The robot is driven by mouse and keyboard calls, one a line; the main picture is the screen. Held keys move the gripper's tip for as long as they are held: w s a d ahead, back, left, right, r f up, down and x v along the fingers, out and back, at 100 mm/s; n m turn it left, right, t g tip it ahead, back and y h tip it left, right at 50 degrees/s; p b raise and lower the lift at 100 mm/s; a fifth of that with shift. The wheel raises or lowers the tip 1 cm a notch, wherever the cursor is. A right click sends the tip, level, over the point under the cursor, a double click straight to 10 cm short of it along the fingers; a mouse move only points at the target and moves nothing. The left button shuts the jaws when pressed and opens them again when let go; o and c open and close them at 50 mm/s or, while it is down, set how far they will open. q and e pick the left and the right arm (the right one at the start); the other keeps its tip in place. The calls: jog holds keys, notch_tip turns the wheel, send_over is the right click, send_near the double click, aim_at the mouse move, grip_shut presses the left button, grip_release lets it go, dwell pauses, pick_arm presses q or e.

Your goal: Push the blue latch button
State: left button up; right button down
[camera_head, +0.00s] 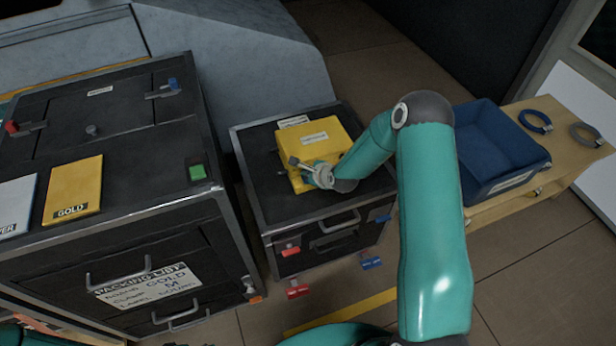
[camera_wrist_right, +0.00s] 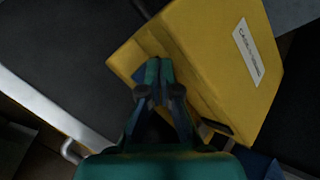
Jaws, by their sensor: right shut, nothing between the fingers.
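A yellow case (camera_head: 318,135) sits on top of a black cabinet; it also shows in the right wrist view (camera_wrist_right: 215,60). My right gripper (camera_head: 294,161) is at the left front side of the yellow case. In the right wrist view my right gripper (camera_wrist_right: 159,70) has its fingers together, empty, with the tips at a recess in the case's side. A small blue patch (camera_wrist_right: 139,76) shows beside the fingertips, partly covered by them; I cannot tell whether they touch it. My left gripper is not in view.
A larger black case (camera_head: 120,215) with a gold card (camera_head: 73,190) and a green button (camera_head: 197,172) stands at the left. Red and blue tabs stick out from the black cabinet (camera_head: 262,200).

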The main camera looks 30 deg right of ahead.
jog(key=shift+r, duration=0.2)
jog(key=shift+r+p, duration=1.15)
jog(key=shift+r, duration=1.35)
